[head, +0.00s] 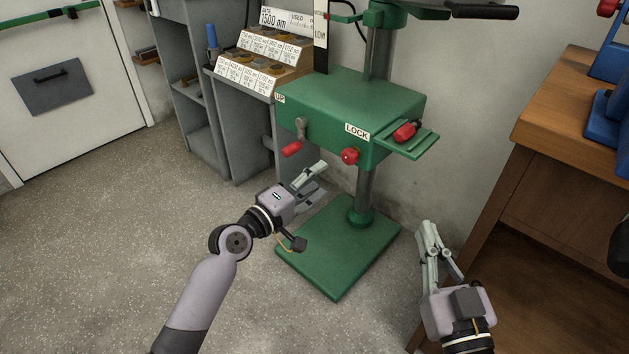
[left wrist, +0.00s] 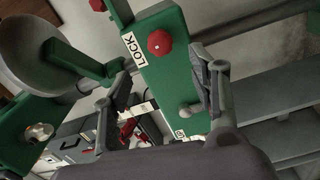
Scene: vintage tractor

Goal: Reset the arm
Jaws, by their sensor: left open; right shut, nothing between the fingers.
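My left gripper (head: 312,186) is open and empty in the head view, in front of the green drill press's column and below its green box (head: 330,120). In the left wrist view its two fingers (left wrist: 155,95) are spread apart, with the green press and its LOCK label (left wrist: 135,50) beyond them. Nothing lies between the fingers. My right gripper (head: 432,228) is shut and empty at the lower right of the head view, pointing up, beside the wooden bench. The left arm reaches in from the bottom.
The green press base plate (head: 338,262) stands on the speckled floor (head: 90,240). Red knobs (head: 349,156) and a red-ended lever (head: 292,148) stick out from the press. A wooden workbench (head: 560,115) is at right, grey shelving (head: 205,150) behind. The left floor is clear.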

